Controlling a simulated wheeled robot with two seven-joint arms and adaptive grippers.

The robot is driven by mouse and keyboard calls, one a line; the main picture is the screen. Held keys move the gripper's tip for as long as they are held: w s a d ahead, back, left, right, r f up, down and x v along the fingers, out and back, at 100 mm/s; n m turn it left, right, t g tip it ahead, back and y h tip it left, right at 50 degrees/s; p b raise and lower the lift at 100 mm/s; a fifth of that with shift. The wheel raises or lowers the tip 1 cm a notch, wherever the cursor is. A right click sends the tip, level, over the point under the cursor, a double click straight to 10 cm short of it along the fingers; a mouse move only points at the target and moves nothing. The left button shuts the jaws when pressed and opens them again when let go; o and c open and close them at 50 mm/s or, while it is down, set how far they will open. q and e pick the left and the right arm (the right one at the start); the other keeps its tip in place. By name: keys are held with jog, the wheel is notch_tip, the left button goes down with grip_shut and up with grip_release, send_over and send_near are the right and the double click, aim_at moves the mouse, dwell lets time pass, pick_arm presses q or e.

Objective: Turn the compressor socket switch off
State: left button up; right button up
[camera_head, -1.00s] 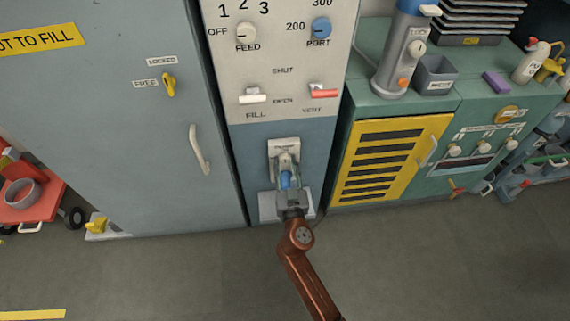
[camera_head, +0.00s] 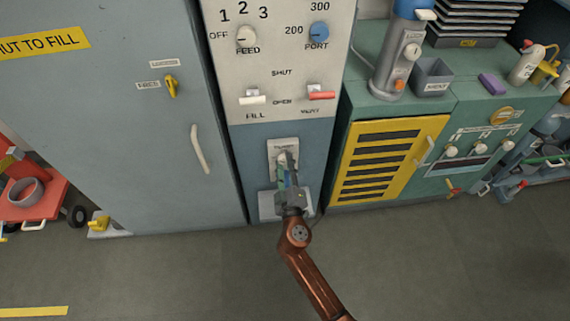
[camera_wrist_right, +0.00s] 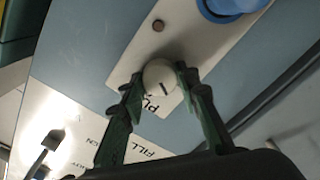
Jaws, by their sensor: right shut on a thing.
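The compressor socket plate (camera_head: 272,148) is a pale panel low on the blue-grey lower part of the control column. It also shows in the right wrist view (camera_wrist_right: 212,52), with a round white switch knob (camera_wrist_right: 157,74) bearing a short dark mark. A blue round socket (camera_wrist_right: 228,6) is beside it at the top edge. My right gripper (camera_head: 287,162) is in front of the plate and hides much of it. In the wrist view its green fingers (camera_wrist_right: 155,78) are shut on the knob, one on each side. My left gripper is not in view.
Above are the white fill lever (camera_head: 253,100), red vent lever (camera_head: 321,95), feed knob (camera_head: 246,36) and blue port knob (camera_head: 320,28). A grey cabinet door (camera_head: 120,150) stands left, a green bench with a yellow louvred door (camera_head: 425,135) right. The floor in front is clear.

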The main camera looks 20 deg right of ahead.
jog(key=n+p, duration=0.1)
jog(key=n, duration=0.2)
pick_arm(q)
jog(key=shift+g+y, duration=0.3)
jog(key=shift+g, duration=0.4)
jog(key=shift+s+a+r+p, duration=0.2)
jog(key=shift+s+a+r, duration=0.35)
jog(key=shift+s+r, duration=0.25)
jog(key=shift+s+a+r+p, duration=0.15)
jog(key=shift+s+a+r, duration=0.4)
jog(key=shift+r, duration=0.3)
pick_arm(e)
jog(key=shift+n, duration=1.2)
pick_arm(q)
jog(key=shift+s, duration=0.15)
pick_arm(e)
jog(key=shift+f, duration=0.1)
jog(key=o, duration=1.2)
jog(key=shift+c, duration=0.2)
jog(key=v, duration=1.2)
